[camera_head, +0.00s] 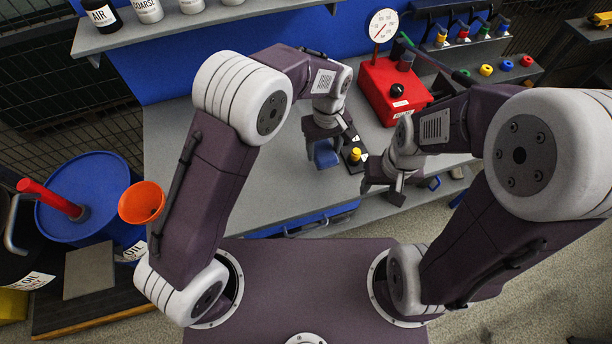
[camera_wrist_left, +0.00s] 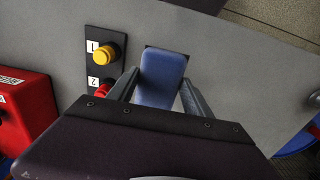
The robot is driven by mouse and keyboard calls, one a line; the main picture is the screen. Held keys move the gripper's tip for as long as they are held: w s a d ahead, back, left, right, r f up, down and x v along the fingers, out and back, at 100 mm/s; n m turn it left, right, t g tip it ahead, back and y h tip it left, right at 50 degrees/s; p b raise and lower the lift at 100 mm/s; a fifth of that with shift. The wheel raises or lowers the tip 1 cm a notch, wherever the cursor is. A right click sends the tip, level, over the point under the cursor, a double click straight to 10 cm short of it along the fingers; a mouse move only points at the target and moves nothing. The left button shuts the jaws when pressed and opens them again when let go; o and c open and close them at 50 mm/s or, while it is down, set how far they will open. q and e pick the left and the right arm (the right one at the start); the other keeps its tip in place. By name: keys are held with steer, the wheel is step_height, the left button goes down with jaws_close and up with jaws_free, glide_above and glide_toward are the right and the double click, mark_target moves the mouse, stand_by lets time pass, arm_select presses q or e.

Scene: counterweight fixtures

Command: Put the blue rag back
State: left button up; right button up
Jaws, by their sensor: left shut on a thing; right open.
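The blue rag (camera_head: 325,155) shows as a small blue block-like piece at my left gripper (camera_head: 329,147), low over the grey bench. In the left wrist view the rag (camera_wrist_left: 162,78) is between the two fingers of my left gripper (camera_wrist_left: 160,92), which is shut on it. A dark patch borders the rag's far end there; I cannot tell whether the rag touches the bench. My right gripper (camera_head: 383,187) is open and empty near the bench's front edge.
A black plate with a yellow button (camera_wrist_left: 109,45) and a red button (camera_wrist_left: 104,90) is beside the rag. A red box with a gauge (camera_head: 392,90) stands behind. A blue drum (camera_head: 85,185) with an orange funnel (camera_head: 142,202) is at left. The bench's left part (camera_head: 175,150) is clear.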

arm_select(q)
steer(key=s+a+f, duration=0.3)
steer(key=s+a, duration=0.1)
steer(key=shift+a+f, duration=0.35)
steer(key=shift+f+p, duration=0.35)
steer(key=shift+f, duration=1.7)
steer(key=o, duration=1.5)
steer(key=shift+f, duration=0.1)
steer(key=shift+c, duration=0.2)
step_height(320, 180, up, 12)
